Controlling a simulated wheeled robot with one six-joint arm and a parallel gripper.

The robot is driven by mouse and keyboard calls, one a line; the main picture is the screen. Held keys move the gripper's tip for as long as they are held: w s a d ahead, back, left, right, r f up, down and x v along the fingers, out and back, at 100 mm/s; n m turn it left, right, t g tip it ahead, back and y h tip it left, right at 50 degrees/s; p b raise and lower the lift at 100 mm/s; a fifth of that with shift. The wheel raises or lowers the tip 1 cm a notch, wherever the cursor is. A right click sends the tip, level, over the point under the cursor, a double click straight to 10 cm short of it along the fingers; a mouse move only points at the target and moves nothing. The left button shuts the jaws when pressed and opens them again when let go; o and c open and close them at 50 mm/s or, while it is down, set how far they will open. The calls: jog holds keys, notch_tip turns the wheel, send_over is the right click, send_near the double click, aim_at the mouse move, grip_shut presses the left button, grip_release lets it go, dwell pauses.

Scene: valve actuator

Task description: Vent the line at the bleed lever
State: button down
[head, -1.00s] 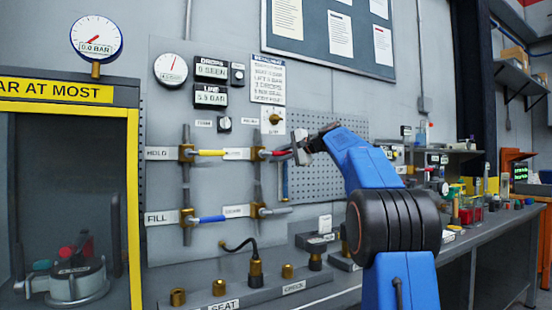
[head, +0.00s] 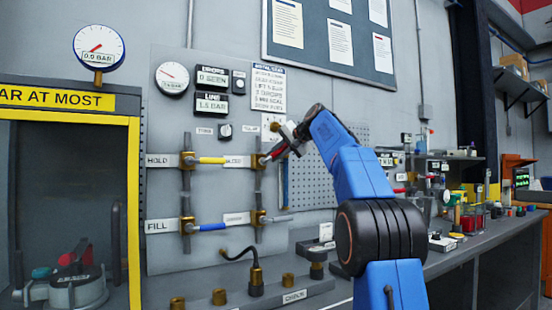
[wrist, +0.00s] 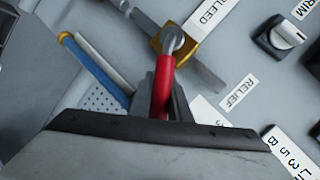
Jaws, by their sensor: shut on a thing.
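The red bleed lever (head: 273,154) sits on a brass valve at the upper right of the pipe panel and tilts up to the right. In the wrist view the red lever (wrist: 163,82) runs from the brass valve (wrist: 172,40), by the BLEED label (wrist: 211,13), down between my fingers. My gripper (head: 291,142) is shut on the lever's outer part. The LINE display (head: 211,104) appears to read 1.5 BAR. The round gauge (head: 172,79) beside it has its needle pointing up-left.
A yellow-handled valve (head: 212,160) and a blue-handled valve (head: 208,227) are to the left, with a grey lever (head: 278,219) below the bleed lever. The bench (head: 330,290) carries brass fittings. A yellow-framed cabinet (head: 133,210) stands at left.

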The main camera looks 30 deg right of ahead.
jog(key=shift+r, duration=0.1)
dwell(0.4)
jog(key=c, duration=1.7)
grip_release()
jog(key=shift+a, duration=0.1)
jog(key=shift+o, duration=0.2)
jog(key=shift+s, duration=0.1)
jog(key=v, duration=1.7)
jog(key=shift+r, duration=0.15)
